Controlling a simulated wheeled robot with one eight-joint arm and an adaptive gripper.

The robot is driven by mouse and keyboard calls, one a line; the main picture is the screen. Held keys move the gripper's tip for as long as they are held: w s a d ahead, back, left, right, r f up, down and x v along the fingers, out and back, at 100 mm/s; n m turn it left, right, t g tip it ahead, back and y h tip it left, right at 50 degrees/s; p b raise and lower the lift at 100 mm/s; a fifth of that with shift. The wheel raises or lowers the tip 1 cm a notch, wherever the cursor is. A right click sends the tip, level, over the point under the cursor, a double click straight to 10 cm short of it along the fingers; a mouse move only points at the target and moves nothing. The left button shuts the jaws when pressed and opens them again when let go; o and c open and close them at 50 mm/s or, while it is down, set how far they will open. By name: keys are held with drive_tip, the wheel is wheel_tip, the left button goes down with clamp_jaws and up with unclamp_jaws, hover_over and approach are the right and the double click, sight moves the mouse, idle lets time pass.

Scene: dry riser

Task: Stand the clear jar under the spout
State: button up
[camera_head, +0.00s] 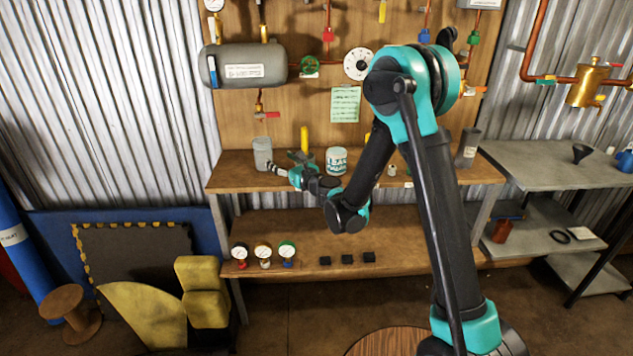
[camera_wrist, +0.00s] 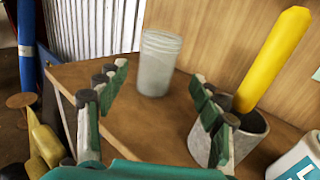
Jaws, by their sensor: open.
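The clear jar (camera_head: 263,153) stands upright on the left end of the bench's upper shelf. The brass spout (camera_head: 259,101) hangs above it under a grey tank, with a red-handled tap. In the head view the jar is roughly below the spout; I cannot tell if it is directly under it in depth. My gripper (camera_head: 280,170) is open and low, just right of the jar. In the wrist view the jar (camera_wrist: 158,65) stands beyond and between the spread fingers (camera_wrist: 160,88), apart from them and untouched. The spout is outside the wrist view.
A grey cup holding a yellow stick (camera_wrist: 270,60) stands close to my right finger. A white labelled tin (camera_head: 336,160) stands farther right. The shelf's left edge (camera_wrist: 62,85) is close to the jar. Gauges (camera_head: 263,254) and black blocks (camera_head: 347,258) lie on the lower shelf.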

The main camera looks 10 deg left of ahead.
drive_tip(key=s+d+n+g+h, duration=0.2)
drive_tip(key=s+d+n, duration=0.2)
drive_tip(key=d+n, duration=0.4)
drive_tip(key=s+d+n+g+h, duration=0.1)
drive_tip(key=s+d+n, duration=0.4)
drive_tip(key=d, duration=0.4)
drive_tip(key=s+d+f+n+g+h, duration=0.1)
drive_tip(key=s+d+f+n+h, duration=0.2)
drive_tip(key=s+d, duration=0.4)
drive_tip(key=s+d+f+n+g+h, duration=0.2)
drive_tip(key=s+d+f+n+h, duration=0.2)
drive_tip(key=d, duration=0.9)
drive_tip(key=s+d+f+n+g+h, duration=0.1)
drive_tip(key=s+d+f+n+h, duration=0.2)
drive_tip(key=s+d+n, duration=0.3)
drive_tip(key=s+d+f, duration=0.1)
drive_tip(key=s+d, duration=0.3)
drive_tip(key=shift+s+d+f+g+h, duration=0.15)
drive_tip(key=shift+s+g+h, duration=0.05)
drive_tip(key=shift+g+h, duration=0.1)
